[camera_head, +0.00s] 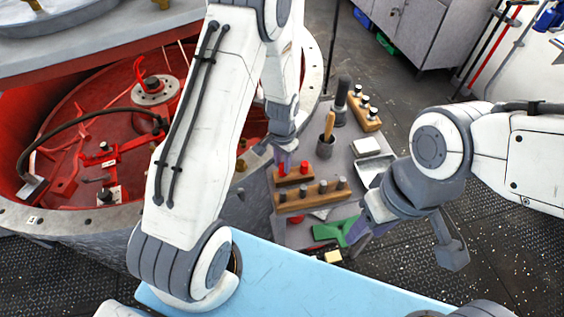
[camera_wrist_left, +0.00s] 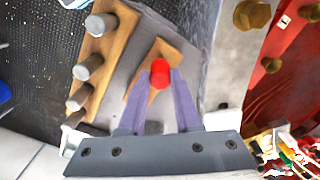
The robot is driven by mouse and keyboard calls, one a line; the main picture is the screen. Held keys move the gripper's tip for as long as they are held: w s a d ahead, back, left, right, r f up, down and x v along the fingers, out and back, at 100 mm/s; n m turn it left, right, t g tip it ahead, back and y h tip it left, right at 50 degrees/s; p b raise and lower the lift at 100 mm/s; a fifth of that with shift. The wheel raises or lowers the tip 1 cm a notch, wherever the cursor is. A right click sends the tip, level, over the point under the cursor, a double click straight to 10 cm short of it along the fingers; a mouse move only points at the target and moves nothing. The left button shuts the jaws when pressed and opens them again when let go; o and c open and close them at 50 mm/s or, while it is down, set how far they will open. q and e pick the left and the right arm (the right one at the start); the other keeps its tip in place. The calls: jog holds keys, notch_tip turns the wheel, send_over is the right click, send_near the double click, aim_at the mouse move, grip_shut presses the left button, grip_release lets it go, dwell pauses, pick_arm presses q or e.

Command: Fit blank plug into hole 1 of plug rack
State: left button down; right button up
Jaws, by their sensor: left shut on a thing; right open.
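My left gripper (camera_head: 285,158) reaches down over the small wooden rack (camera_head: 292,180). In the left wrist view, its two purple fingers (camera_wrist_left: 160,84) are closed on a red plug (camera_wrist_left: 160,74), above the same small rack (camera_wrist_left: 167,49). I cannot tell whether the plug's lower end is in the rack. In the head view, two red plug parts (camera_head: 304,167) show at this rack. A longer wooden rack (camera_head: 297,206) with several grey plugs lies in front of it; it also shows in the left wrist view (camera_wrist_left: 108,58). My right gripper (camera_head: 362,232) is open, low at the right.
A third wooden block with dark plugs (camera_head: 372,124) stands at the back of the grey bench. The red round vessel (camera_head: 70,125) is at left.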

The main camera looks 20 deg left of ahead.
pick_arm(q)
jog(key=shift+f+b, duration=0.35)
jog(key=shift+f, duration=0.2)
dwell(0.5)
jog(key=c, duration=0.5)
grip_release()
notch_tip(320, 180, up, 10)
jog(key=shift+f+b, duration=0.1)
jog(key=shift+b, duration=0.8)
jog(key=shift+r, duration=0.35)
